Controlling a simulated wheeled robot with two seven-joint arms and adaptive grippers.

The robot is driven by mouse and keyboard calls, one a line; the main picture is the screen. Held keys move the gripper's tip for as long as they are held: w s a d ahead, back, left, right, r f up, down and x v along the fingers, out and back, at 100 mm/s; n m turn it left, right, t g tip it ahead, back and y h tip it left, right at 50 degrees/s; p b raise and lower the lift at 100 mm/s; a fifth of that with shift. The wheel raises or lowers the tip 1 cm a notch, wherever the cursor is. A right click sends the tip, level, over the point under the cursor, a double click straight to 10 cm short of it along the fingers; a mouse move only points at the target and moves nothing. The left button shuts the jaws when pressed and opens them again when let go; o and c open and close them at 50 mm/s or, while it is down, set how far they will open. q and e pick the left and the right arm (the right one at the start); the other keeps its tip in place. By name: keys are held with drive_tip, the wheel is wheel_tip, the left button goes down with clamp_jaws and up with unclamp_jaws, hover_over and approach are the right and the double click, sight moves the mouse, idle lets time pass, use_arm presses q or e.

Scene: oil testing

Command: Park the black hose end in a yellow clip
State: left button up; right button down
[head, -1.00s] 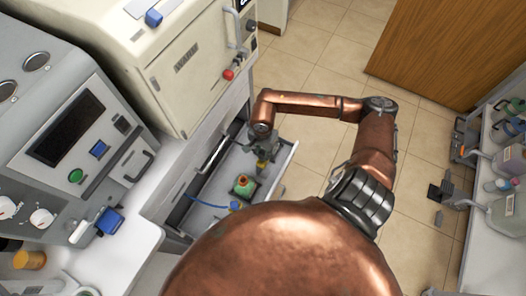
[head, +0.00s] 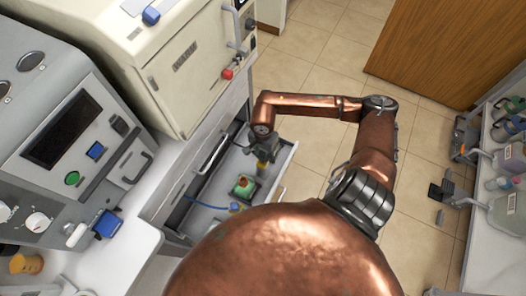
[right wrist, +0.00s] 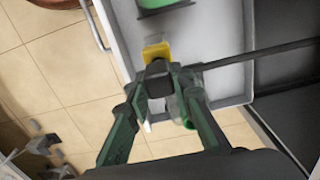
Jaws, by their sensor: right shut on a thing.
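My right gripper (head: 262,157) hangs over the open drawer near its far side wall. In the right wrist view its green fingers (right wrist: 163,84) are shut on a short black piece that looks like the black hose end (right wrist: 158,78). A yellow clip (right wrist: 156,51) lies just beyond the fingertips, in line with the black piece; it also shows below the gripper in the head view (head: 262,166). I cannot tell whether the black end sits inside the clip. The rest of the hose is not clearly seen. My left gripper is not in view.
The open drawer (head: 213,220) holds a green container (head: 243,186) and a blue hose (head: 205,204). A cream cabinet (head: 190,75) and a grey control panel (head: 60,130) stand left. A shelf with bottles (head: 508,158) is at the right. The tiled floor between is open.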

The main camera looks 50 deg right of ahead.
drive_tip(key=shift+f+b, duration=0.7)
drive_tip(key=shift+f, duration=0.2)
idle(0.4)
drive_tip(key=c, duration=1.6)
unclamp_jaws()
wheel_tip(320, 180, up, 12)
